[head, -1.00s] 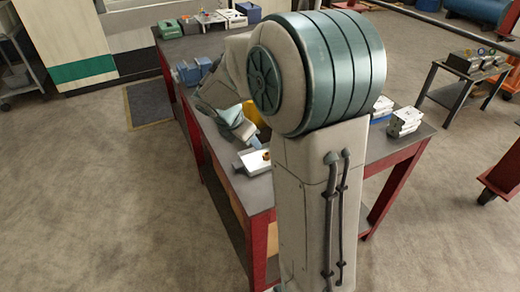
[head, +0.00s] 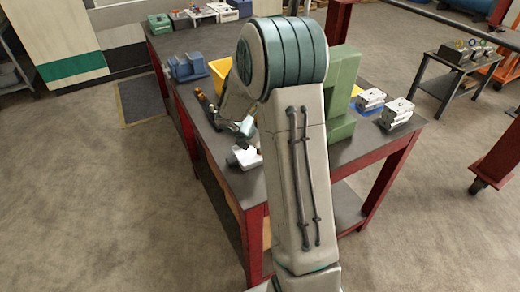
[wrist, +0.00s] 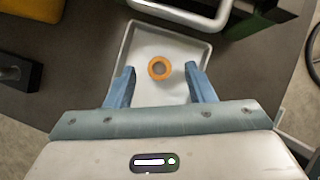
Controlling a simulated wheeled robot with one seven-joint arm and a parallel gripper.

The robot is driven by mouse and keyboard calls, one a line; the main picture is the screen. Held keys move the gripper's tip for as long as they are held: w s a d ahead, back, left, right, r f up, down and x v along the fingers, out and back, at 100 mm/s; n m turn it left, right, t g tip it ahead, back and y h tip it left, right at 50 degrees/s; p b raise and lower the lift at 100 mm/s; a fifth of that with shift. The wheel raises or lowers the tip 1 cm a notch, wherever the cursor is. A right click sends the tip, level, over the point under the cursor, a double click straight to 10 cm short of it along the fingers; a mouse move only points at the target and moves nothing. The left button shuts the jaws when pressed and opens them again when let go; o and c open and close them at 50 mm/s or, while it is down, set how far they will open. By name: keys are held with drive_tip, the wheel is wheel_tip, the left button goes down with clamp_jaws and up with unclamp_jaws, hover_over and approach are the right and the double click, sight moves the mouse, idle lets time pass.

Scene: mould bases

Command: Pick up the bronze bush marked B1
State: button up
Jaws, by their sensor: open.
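One bronze bush (wrist: 160,68), an orange-brown ring seen from above, is in a shallow white tray (wrist: 135,48) in the wrist view. No B1 mark can be read on it. My gripper (wrist: 160,72) is open, with one blue finger to the left and one to the right of the bush in the picture, apart from it. Its height above the bush is hard to tell.
A green machine (head: 343,95) stands right of my arm on the grey table (head: 230,185). White-topped mould blocks (head: 398,112) stand at the right.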

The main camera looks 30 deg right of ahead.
drive_tip(key=shift+x, duration=0.9)
drive_tip(key=shift+c, duration=0.3)
clamp_jaws()
